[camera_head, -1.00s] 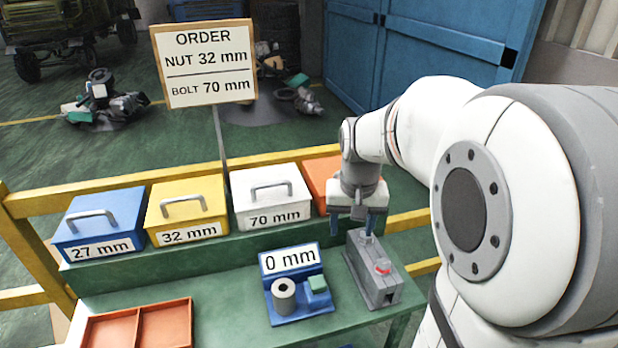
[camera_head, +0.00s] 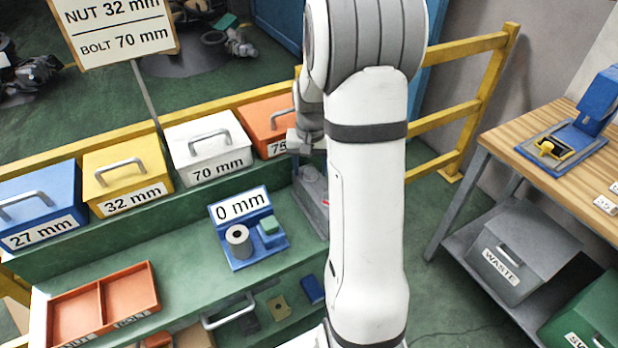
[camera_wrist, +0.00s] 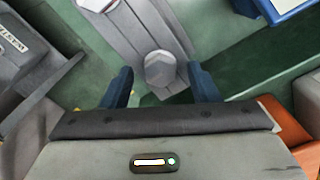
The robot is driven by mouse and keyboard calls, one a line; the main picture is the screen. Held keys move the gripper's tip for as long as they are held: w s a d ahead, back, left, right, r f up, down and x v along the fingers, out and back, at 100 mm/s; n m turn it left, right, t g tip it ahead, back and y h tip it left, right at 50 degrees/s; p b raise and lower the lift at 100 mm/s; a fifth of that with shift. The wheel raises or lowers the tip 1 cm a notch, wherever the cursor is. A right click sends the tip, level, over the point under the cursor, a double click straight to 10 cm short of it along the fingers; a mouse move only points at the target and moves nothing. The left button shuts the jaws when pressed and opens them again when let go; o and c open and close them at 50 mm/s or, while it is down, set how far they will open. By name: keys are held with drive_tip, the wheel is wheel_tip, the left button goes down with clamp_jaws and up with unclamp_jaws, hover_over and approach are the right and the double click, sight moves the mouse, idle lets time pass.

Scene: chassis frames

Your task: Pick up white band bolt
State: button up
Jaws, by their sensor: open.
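A bolt with a grey hexagonal head (camera_wrist: 161,68) stands in the grey block (camera_wrist: 135,35) in the wrist view. It is seen from above, and no band on it shows. My gripper (camera_wrist: 160,77) is open, its two blue fingers on either side of the bolt head with gaps visible. Whether the fingertips are level with the head I cannot tell. A second bolt with a red part (camera_wrist: 97,4) is at the block's far end. In the head view my arm hides most of the grey block (camera_head: 311,184) and the fingers.
A blue gauge (camera_head: 243,262) reading 0 mm stands left of the block. Blue (camera_head: 35,205), yellow (camera_head: 125,175), white (camera_head: 205,146) and orange (camera_head: 262,122) boxes line the back ledge. A divided orange tray (camera_head: 130,290) is front left. A wooden table (camera_head: 560,170) stands right.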

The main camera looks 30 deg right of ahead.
drive_tip(key=shift+f, duration=0.35)
drive_tip(key=shift+c, duration=0.3)
clamp_jaws()
